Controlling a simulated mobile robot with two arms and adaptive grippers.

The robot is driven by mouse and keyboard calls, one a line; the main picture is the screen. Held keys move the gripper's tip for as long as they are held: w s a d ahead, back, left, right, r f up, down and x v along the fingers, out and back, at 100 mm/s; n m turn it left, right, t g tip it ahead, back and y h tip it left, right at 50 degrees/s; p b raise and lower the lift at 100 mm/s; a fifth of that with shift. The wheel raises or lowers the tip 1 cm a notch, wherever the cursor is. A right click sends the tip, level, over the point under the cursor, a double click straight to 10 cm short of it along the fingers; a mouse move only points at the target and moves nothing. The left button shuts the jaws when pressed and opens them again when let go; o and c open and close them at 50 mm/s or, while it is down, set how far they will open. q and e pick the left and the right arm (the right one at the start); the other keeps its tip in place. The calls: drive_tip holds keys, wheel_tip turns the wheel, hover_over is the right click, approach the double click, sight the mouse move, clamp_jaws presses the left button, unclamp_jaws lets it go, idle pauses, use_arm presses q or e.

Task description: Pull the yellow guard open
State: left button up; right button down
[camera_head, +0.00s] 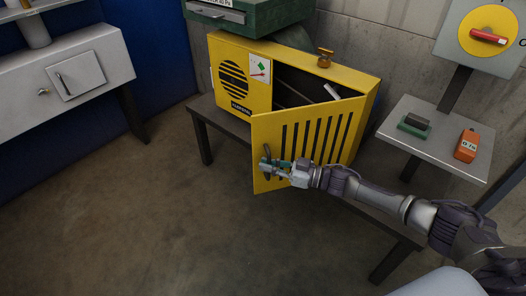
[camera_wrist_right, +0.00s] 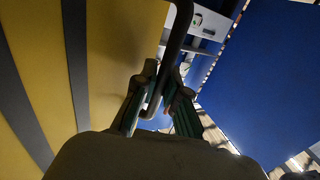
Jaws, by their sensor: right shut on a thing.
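The yellow guard (camera_head: 265,130) is a slatted door on the front of a yellow cabinet (camera_head: 345,77). It stands partly open, swung outward, with a dark gap behind its top edge. My right gripper (camera_head: 268,167) is at the guard's free left edge, shut on its dark handle (camera_head: 266,153). In the right wrist view the bent handle (camera_wrist_right: 180,35) passes between the fingers of the gripper (camera_wrist_right: 162,90), with the guard's yellow and dark stripes (camera_wrist_right: 115,45) at left. My left gripper is not in view.
The cabinet stands on a dark bench (camera_head: 205,113). A small shelf (camera_head: 458,158) at right holds a green-and-black block (camera_head: 414,123) and an orange device (camera_head: 467,146). A green box (camera_head: 262,18) is behind the cabinet. The floor (camera_head: 150,215) left of the guard is clear.

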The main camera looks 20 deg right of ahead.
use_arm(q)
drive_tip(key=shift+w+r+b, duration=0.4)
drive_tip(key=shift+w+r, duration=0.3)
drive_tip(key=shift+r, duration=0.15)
use_arm(e)
drive_tip(key=s+d+n+g+y, duration=0.1)
drive_tip(key=s+d+n+g, duration=0.2)
drive_tip(key=s, duration=0.7)
drive_tip(key=s+d+n+g+y, duration=0.2)
drive_tip(key=s+d+n+g, duration=0.2)
drive_tip(key=s, duration=0.6)
drive_tip(key=d+g, duration=0.2)
drive_tip(key=g, duration=0.1)
drive_tip(key=shift+d+y, duration=0.3)
drive_tip(key=c, duration=1.5)
unclamp_jaws()
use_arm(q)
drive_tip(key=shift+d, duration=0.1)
use_arm(e)
drive_tip(key=d, duration=1.2)
drive_tip(key=shift+s, duration=0.15)
